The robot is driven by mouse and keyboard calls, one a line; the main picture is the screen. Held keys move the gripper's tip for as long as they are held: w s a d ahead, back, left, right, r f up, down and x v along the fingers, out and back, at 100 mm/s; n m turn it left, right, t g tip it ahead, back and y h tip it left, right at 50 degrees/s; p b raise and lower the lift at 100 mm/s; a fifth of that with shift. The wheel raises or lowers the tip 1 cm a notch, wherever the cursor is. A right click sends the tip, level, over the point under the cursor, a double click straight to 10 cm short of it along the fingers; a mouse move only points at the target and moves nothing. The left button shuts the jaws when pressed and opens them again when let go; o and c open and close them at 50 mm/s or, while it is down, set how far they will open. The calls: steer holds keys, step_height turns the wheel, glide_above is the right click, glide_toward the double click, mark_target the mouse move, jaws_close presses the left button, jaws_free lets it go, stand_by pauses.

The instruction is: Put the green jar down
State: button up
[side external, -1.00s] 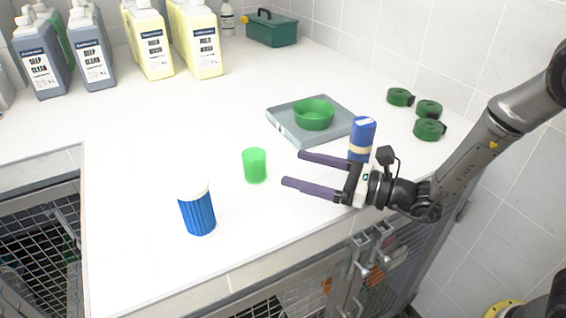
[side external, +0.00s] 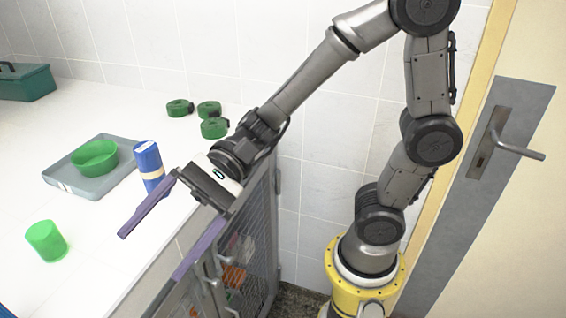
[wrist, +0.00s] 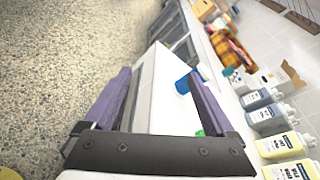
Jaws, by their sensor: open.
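The green jar (side external: 46,241) stands on the white counter at the lower left of the side view. It is apart from my gripper (side external: 150,257), which is open and empty with its two purple fingers at the counter's front edge, to the right of the jar. In the wrist view my gripper (wrist: 156,76) spreads its fingers with nothing between them but counter. A sliver of green, likely the jar (wrist: 200,132), shows beside the right finger, which hides most of it.
A blue bottle (side external: 146,158) stands close behind my gripper. A grey tray (side external: 78,186) holds a green bowl (side external: 95,158). Several green rolls (side external: 212,127) lie by the wall. A blue container (wrist: 182,86) shows in the wrist view. Mesh cage doors (side external: 240,250) are below the counter.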

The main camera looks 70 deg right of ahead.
steer(key=s+d+f+n+h, duration=0.3)
steer(key=s+d+n+h, duration=0.2)
steer(key=d, duration=0.2)
steer(key=s+d+f+n+h, duration=0.2)
steer(key=s+d+n+h, duration=0.25)
steer(key=d, duration=0.35)
steer(key=d+r+n+t+h, duration=0.1)
steer(key=d+n+t+h, duration=0.2)
steer(key=d, duration=0.7)
steer(key=h, duration=0.2)
steer(key=shift+w+r+h, duration=0.2)
steer(key=shift+r+h, duration=0.15)
steer(key=shift+r, duration=0.05)
